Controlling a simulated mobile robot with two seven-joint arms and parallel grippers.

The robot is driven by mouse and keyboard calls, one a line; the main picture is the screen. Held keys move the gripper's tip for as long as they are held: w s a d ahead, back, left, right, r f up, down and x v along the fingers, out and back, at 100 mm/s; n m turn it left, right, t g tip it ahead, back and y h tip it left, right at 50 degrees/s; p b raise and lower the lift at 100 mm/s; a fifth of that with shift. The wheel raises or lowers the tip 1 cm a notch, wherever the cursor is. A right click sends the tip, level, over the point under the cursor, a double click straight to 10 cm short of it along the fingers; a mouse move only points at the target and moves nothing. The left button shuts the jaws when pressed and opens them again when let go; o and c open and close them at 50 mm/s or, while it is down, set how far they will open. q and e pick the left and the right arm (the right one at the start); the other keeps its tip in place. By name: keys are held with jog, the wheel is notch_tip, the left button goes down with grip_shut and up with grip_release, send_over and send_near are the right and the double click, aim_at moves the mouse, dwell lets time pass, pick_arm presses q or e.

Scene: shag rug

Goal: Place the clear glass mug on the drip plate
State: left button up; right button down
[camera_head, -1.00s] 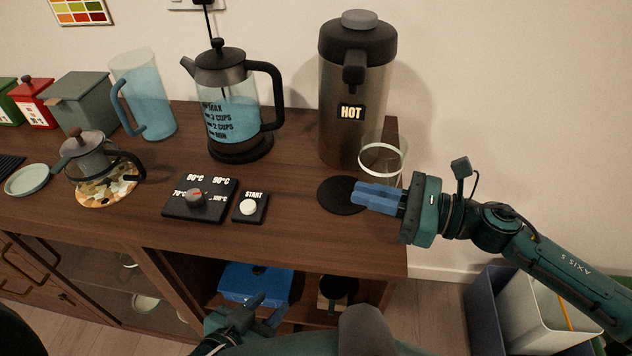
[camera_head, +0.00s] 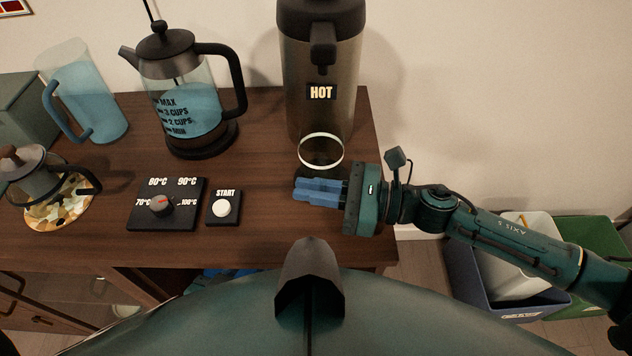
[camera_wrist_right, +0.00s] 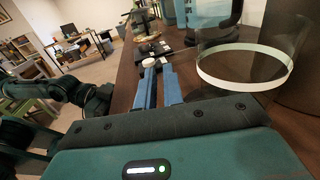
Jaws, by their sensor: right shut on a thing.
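The clear glass mug (camera_head: 321,150) shows mainly as a pale rim ring in front of the hot-water dispenser. It also shows large in the right wrist view (camera_wrist_right: 245,67), to the right of the blue fingers. My right gripper (camera_head: 315,191) is shut on the mug, with its fingers at the mug's near side; the grasped part is hard to make out. The dark round drip plate (camera_head: 312,174) is mostly hidden under the mug and fingers. The mug appears upright over it; I cannot tell whether they touch.
The dispenser (camera_head: 318,65) marked HOT stands close behind the mug. The temperature dial panel (camera_head: 167,204) and START button (camera_head: 222,208) lie to the left. A French press (camera_head: 185,95) and a blue-water pitcher (camera_head: 85,100) stand further left. The counter's right edge is close.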

jog(key=shift+s+a+r, duration=0.15)
jog(key=shift+s, duration=0.05)
jog(key=shift+f, duration=0.2)
jog(key=c, duration=1.5)
grip_release()
pick_arm(q)
jog(key=shift+s+a, duration=0.25)
